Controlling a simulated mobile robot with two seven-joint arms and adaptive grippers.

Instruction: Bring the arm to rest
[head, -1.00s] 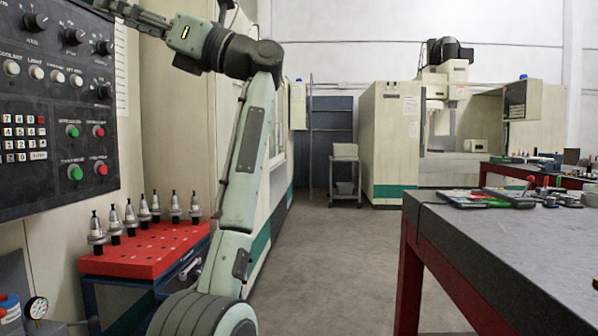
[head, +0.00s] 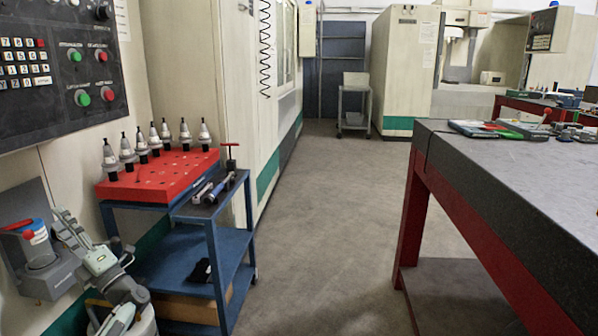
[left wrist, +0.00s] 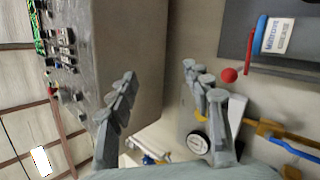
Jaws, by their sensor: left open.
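My left arm is folded low at the lower left of the head view. My left gripper (head: 65,226) points up there, beside the blue-topped canister and left of the blue trolley. In the left wrist view the left gripper (left wrist: 157,74) has its two grey fingers wide apart with nothing between them. A round dial gauge (left wrist: 198,143) shows behind the right-hand finger, seemingly apart from it. My right gripper is in neither view.
The blue trolley (head: 229,250) carries a red tool block (head: 160,178) with several tool holders. A canister (head: 38,245) stands on a grey bracket at far left. The control panel (head: 60,65) is above. A granite table (head: 510,185) stands right; the floor between is clear.

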